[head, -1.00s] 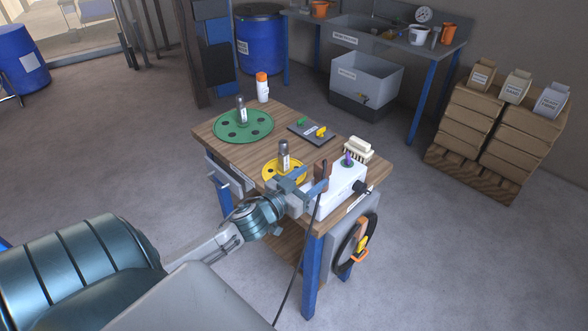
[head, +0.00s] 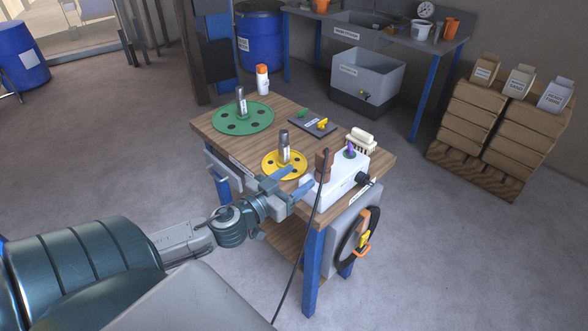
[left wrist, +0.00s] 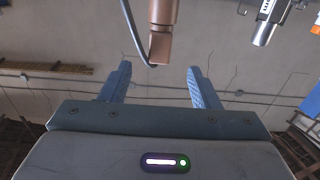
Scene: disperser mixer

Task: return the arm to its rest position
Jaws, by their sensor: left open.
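My left gripper (head: 296,180) is open and empty at the near edge of the wooden workbench (head: 345,198). It also shows in the left wrist view (left wrist: 159,68), with two blue fingers spread apart. It sits just left of the white control box (head: 338,183), in front of the yellow disc (head: 271,166). A brown block on a cable (head: 324,164) stands by the box; in the left wrist view the brown block (left wrist: 163,32) lies beyond the gap between the fingers, seemingly apart from them. My right gripper is not in view.
The bench also holds a green disc (head: 262,115), an orange-capped bottle (head: 262,80), a grey plate with green and yellow parts (head: 309,128) and a white brush (head: 362,140). A dark cable (head: 300,258) hangs in front. Floor left of the bench is clear.

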